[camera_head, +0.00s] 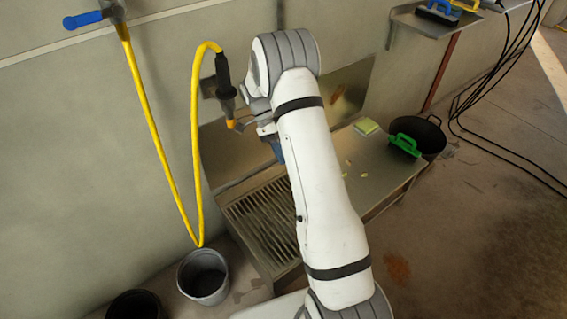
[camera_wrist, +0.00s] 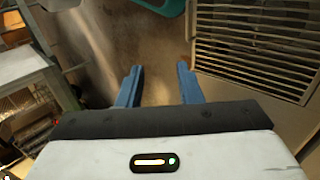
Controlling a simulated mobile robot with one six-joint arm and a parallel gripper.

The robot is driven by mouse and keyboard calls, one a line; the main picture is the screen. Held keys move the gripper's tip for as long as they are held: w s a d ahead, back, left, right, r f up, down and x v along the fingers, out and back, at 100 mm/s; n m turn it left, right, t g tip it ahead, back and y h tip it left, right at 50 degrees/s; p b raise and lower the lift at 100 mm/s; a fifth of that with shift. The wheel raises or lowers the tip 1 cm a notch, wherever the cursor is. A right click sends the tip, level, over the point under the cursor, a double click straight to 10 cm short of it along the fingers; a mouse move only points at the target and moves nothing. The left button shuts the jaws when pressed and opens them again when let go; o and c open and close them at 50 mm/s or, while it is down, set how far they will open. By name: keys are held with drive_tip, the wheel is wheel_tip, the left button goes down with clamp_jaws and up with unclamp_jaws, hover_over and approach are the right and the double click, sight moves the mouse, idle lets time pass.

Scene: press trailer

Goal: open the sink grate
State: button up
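The sink grate (camera_head: 256,222), a slatted metal panel, lies in the left part of the metal sink table in the head view, flat as far as I can tell. My arm hides its right side. In the wrist view the grate (camera_wrist: 262,48) fills the upper right with its slats and frame. My gripper (camera_wrist: 158,74) has two blue fingers spread apart with nothing between them. The right finger is near the grate's left edge; I cannot tell whether they touch. In the head view my gripper (camera_head: 274,146) is mostly behind my arm, above the sink table.
A yellow hose (camera_head: 193,150) with a black nozzle (camera_head: 224,80) hangs beside my arm. A sponge (camera_head: 367,126) lies on the metal table (camera_head: 375,165), with a green-handled tool (camera_head: 405,145) at its right edge. A grey bucket (camera_head: 203,277) stands left of the sink.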

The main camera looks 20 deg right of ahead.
drive_tip(key=shift+r, duration=1.95)
drive_tip(key=shift+r, duration=0.1)
